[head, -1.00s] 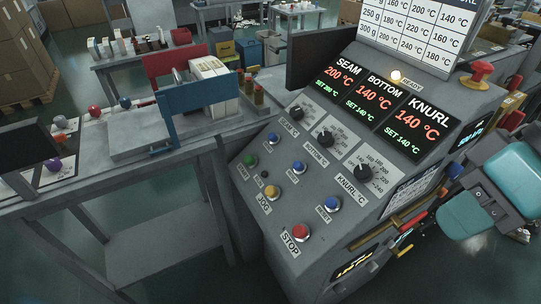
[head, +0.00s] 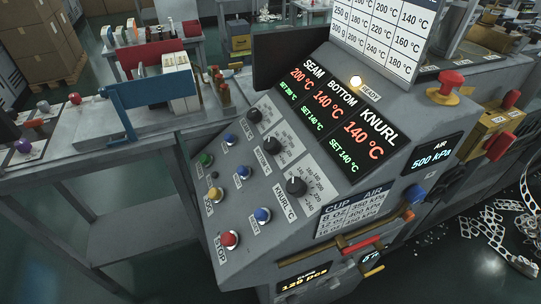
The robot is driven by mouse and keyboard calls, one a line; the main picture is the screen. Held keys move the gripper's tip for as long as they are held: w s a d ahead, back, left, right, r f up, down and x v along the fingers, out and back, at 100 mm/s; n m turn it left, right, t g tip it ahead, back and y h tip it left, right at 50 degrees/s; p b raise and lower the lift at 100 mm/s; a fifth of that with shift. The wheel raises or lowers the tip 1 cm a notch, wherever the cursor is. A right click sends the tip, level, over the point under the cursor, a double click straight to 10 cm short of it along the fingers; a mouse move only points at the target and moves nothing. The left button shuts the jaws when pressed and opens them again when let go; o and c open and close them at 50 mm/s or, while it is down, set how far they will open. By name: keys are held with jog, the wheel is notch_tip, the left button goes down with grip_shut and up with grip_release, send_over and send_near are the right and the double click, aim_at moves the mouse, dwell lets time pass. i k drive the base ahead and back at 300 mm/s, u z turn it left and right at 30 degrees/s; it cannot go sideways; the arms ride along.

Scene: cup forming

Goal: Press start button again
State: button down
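The control panel (head: 200,240) of the machine fills the middle of the head view. The green button (head: 206,159), which I take as the start button, is on the panel's left edge; its label is too small to read surely. The yellow jog button (head: 215,194) and the red stop button (head: 229,239) are below it. The lit ready lamp (head: 355,81) glows above the displays. The temperature display (head: 340,120) reads seam 200, bottom 140 and knurl 140 °C, matching the set values. My gripper is not in view.
Blue buttons (head: 243,172) and black knobs (head: 296,186) sit beside the green button. A red mushroom button (head: 451,79) is at upper right. A grey table (head: 70,160) adjoins the panel on the left. Metal scrap (head: 497,232) lies on the floor at right.

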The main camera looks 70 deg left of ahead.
aim_at(205, 159)
jog(key=z, duration=0.1)
jog(key=k, duration=2.05)
jog(key=u, duration=2.45)
jog(key=i, duration=1)
